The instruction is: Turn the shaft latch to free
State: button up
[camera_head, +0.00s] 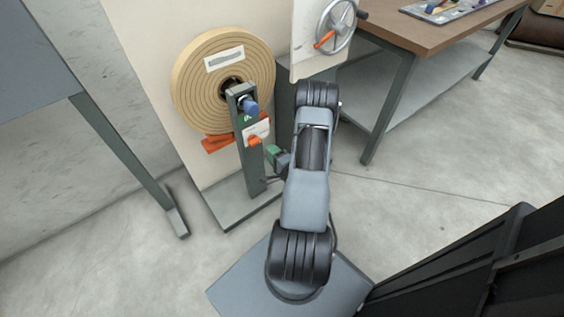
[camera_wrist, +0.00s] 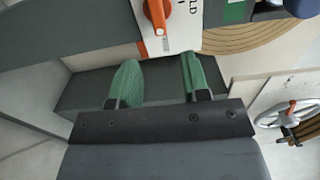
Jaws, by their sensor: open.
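The shaft latch is an orange lever (camera_head: 253,140) on a white plate (camera_head: 262,128) fixed to a dark upright post. In the wrist view the orange lever (camera_wrist: 155,14) is at the top, cut off by the frame edge; the letters "LD" show on the plate beside it. My gripper (camera_wrist: 160,76) has two green fingers spread apart with nothing between them. The lever lies beyond the fingertips, apart from them. In the head view my gripper (camera_head: 277,155) is beside the post, just right of and slightly below the lever, partly hidden by my arm.
A tan spiral roll (camera_head: 190,85) stands behind the post (camera_head: 253,170). A blue knob (camera_head: 250,105) sits above the latch plate. A handwheel (camera_head: 337,22) is at the upper right, beside a brown workbench (camera_head: 415,35). Open floor lies to the right.

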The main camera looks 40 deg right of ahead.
jog(key=s, duration=0.6)
jog(key=shift+s+a+p, duration=0.3)
jog(key=shift+a+p, duration=0.05)
jog(key=shift+a, duration=0.1)
